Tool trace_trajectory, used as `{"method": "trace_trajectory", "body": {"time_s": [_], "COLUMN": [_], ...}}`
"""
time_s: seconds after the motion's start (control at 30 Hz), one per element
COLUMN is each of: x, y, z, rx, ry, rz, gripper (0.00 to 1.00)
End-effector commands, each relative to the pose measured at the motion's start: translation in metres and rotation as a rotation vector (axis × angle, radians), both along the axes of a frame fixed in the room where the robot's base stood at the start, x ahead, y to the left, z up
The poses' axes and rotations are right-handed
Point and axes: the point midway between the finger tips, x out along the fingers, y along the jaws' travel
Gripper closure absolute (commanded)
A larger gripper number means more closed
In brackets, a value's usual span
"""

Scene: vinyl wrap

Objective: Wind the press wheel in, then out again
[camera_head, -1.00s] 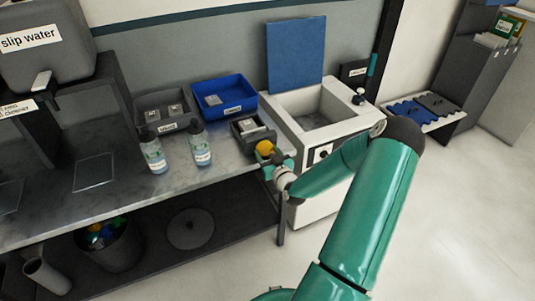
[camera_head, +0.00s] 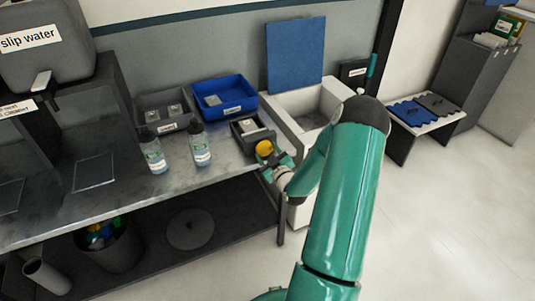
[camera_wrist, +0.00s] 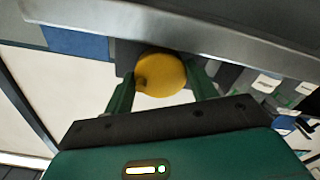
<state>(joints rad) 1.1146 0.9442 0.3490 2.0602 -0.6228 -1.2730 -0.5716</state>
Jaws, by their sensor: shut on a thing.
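The press wheel is a round yellow knob (camera_head: 264,149) at the right end of the bench, in front of a small dark unit (camera_head: 249,131). My gripper (camera_head: 270,160) is at this wheel and shut on it. In the wrist view the yellow wheel (camera_wrist: 161,75) sits between the two green fingers of my gripper (camera_wrist: 162,88), just below a grey metal edge (camera_wrist: 220,38). A small dark nub shows on the wheel's lower left. The wheel's back and its shaft are hidden.
Two bottles (camera_head: 152,152) (camera_head: 200,145) stand on the bench (camera_head: 120,205) left of the wheel. A blue bin (camera_head: 240,90) and a grey bin (camera_head: 168,125) lie behind. A white open box (camera_head: 335,95) stands right of the bench.

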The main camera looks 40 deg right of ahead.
Motion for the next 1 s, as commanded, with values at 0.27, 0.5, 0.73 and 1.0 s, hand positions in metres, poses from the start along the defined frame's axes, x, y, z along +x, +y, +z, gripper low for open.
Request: {"method": "trace_trajectory", "body": {"time_s": [0.27,0.5,0.73,1.0], "x": [-0.0004,-0.0006,-0.0007,-0.0005], "y": [-0.0003,-0.0005,-0.0005,-0.0005], "z": [0.0001,0.0,-0.0001,-0.0001], "rx": [-0.096,-0.11,-0.109,-0.108], "ry": [0.028,0.033,0.033,0.033], "rz": [0.0,0.0,0.0,0.0], "gripper": [0.66,0.66,0.41,0.21]}}
